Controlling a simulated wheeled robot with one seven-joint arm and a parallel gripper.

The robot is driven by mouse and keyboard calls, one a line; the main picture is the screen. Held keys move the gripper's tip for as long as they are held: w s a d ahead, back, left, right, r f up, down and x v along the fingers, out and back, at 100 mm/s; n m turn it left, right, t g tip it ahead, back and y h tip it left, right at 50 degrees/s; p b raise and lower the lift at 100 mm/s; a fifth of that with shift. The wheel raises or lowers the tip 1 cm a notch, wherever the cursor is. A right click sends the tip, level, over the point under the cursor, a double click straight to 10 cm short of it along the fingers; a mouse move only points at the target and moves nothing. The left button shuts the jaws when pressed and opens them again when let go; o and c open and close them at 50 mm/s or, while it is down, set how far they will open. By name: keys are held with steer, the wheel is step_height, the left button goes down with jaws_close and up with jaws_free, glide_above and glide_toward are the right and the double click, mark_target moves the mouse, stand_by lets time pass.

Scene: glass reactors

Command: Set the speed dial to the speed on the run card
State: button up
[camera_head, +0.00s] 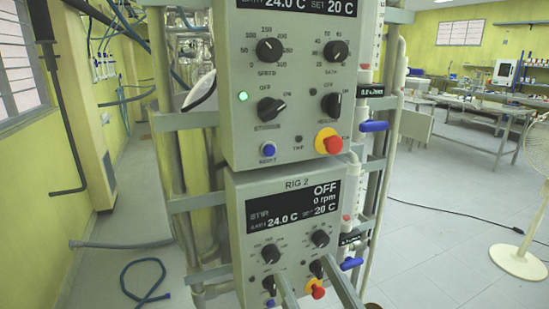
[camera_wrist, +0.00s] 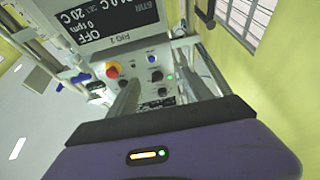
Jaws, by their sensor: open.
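The wrist view shows the gripper (camera_wrist: 163,77) too, with the panels upside down. I cannot make out a run card.
Red stop buttons (camera_head: 328,141) and blue valve handles (camera_head: 374,126) stick out at the right of the boxes. A blue hose (camera_head: 145,282) lies on the floor at left. A fan (camera_head: 525,245) stands at far right; open floor lies between.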

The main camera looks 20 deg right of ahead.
steer(key=w+r+t+p, duration=0.1)
steer(key=w+r, duration=0.2)
steer(key=r, duration=0.4)
steer(key=w+r+t, duration=0.1)
steer(key=w+r, duration=0.2)
steer(key=r, duration=0.4)
steer(key=m+h+p, duration=0.2)
steer(key=h, duration=0.1)
glide_toward(273, 49)
step_height(273, 49, up, 6)
steer(key=s+a, duration=0.2)
steer(key=w+g, duration=0.1)
steer(key=w, duration=0.2)
steer(key=w+d+m+p, duration=0.1)
steer(key=w, duration=0.2)
steer(key=w+d+m+g, duration=0.1)
steer(key=w, duration=0.2)
steer(key=shift+d+f+g+h, duration=0.25)
steer(key=shift+f+g+h, duration=0.05)
steer(key=shift+f, duration=0.1)
steer(key=shift+c, duration=0.5)
jaws_close()
